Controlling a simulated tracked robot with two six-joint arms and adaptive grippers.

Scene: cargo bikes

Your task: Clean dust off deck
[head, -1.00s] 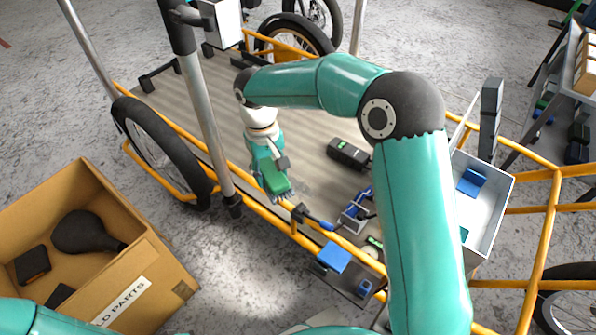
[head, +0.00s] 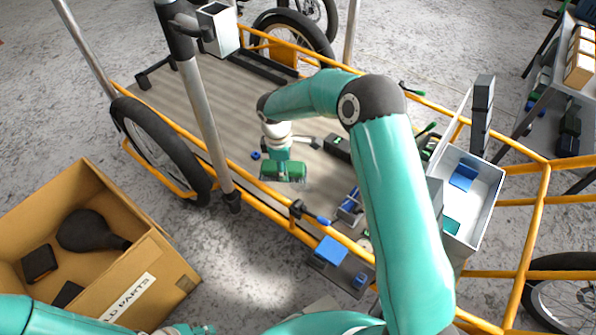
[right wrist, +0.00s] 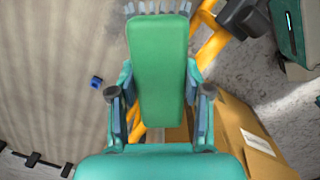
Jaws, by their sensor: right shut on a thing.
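The deck (head: 215,115) is the flat grey-brown bed of a cargo bike inside a yellow frame. It also fills the left of the right wrist view (right wrist: 50,60), with darker dusty smears on it. My right gripper (head: 284,158) is shut on a green brush (head: 284,173), low over the deck near its front rail. The brush also shows between the fingers in the right wrist view (right wrist: 158,70), with pale bristles at its far end. I cannot tell whether the bristles touch the deck. My left arm shows at the bottom left; its gripper is mostly cut off.
A small blue piece (head: 255,156) lies on the deck left of the brush. A dark case (head: 338,147) lies to the right. A white bin (head: 484,200) stands at the right end. A post (head: 205,120) rises at the front rail. A cardboard box (head: 150,265) stands front left.

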